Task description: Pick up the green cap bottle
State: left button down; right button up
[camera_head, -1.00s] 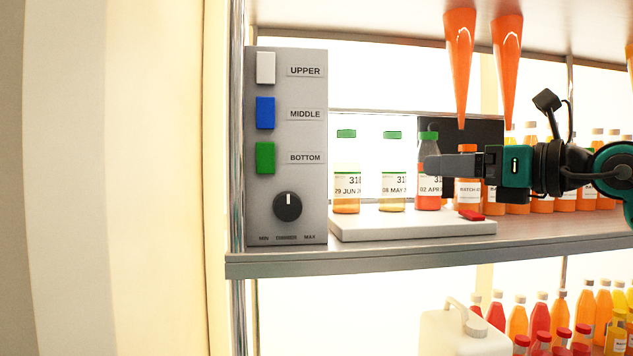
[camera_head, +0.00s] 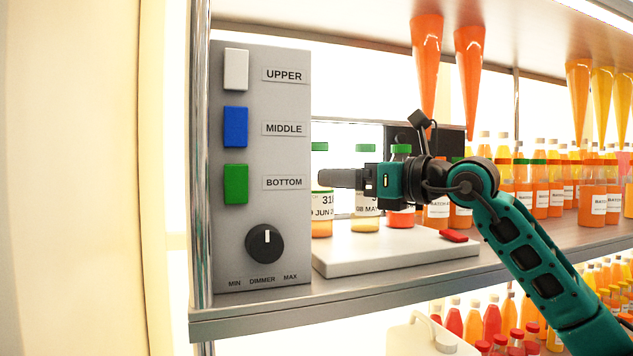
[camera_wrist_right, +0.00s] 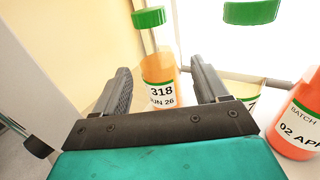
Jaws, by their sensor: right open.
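Several green-capped sample bottles stand on a white platform (camera_head: 400,250). The leftmost bottle (camera_head: 322,228), with an orange-yellow content and a 318 JUN label, is partly hidden behind my right gripper (camera_head: 322,178). In the right wrist view, this bottle (camera_wrist_right: 159,85) stands upright between the two spread fingers of my right gripper (camera_wrist_right: 160,66), with gaps on both sides. The middle bottle (camera_head: 365,222) and an orange-red bottle (camera_head: 401,219) stand to its right. The orange-red bottle also shows at the right wrist view's edge (camera_wrist_right: 298,122). My left gripper is out of view.
A grey switch panel (camera_head: 262,210) with a dimmer knob (camera_head: 265,243) stands close left of the bottles. A red object (camera_head: 453,236) lies on the platform's right end. Orange cones (camera_head: 427,60) hang above. Many juice bottles (camera_head: 540,190) fill the shelf at right.

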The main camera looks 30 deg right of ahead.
aim_at(315, 175)
jog(key=p+x, duration=0.1)
jog(key=x, duration=0.2)
jog(key=p+x, duration=0.1)
jog(key=x, duration=0.2)
jog(key=shift+w+a+r, duration=0.2)
jog(key=shift+w+a, duration=0.05)
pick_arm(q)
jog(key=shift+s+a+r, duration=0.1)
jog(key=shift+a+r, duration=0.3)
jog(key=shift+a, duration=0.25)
pick_arm(e)
jog(key=c, duration=0.9)
jog(key=shift+r, duration=0.15)
